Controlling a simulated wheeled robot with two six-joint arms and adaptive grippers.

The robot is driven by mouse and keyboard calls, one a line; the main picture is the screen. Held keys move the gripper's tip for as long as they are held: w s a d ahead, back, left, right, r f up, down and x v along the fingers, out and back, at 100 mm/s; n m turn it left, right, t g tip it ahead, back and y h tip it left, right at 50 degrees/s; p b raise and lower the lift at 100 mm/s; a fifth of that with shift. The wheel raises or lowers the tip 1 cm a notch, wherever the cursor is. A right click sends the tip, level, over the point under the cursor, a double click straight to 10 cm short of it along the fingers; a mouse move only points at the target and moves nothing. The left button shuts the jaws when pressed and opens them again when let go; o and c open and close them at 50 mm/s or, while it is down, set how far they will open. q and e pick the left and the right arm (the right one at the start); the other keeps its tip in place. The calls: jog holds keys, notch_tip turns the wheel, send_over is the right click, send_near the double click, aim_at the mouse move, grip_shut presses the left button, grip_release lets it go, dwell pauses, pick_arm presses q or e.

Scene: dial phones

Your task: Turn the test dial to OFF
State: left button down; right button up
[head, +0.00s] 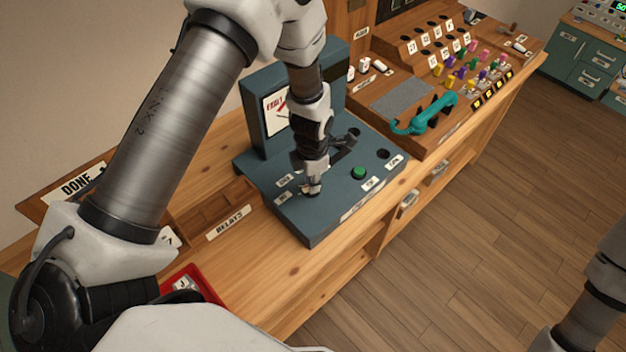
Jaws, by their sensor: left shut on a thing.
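The blue-grey test set (330,218) sits on the wooden bench, with an upright meter panel at its back. My left gripper (311,190) points down at the front left part of its top and is shut on a small dial there. The fingers mostly hide the dial, so I cannot tell where it points. Small white labels (284,181) stand beside it, too small to read surely. My right gripper is out of view; only part of my right arm shows at the lower right.
A green button (358,173) and a black round socket (383,154) are on the test set's top. A teal handset (424,116) lies on the wooden switchboard behind to the right. A wooden relays tray (215,208) and a red bin (190,284) stand left. Open floor lies right.

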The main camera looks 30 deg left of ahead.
pick_arm(q)
jog(key=shift+s+f, duration=0.15)
jog(key=shift+s, duration=0.1)
jog(key=c, duration=1.2)
grip_release()
jog(key=shift+o, duration=0.3)
jog(key=shift+a, duration=0.2)
notch_tip(320, 180, up, 12)
jog(key=shift+w, duration=0.1)
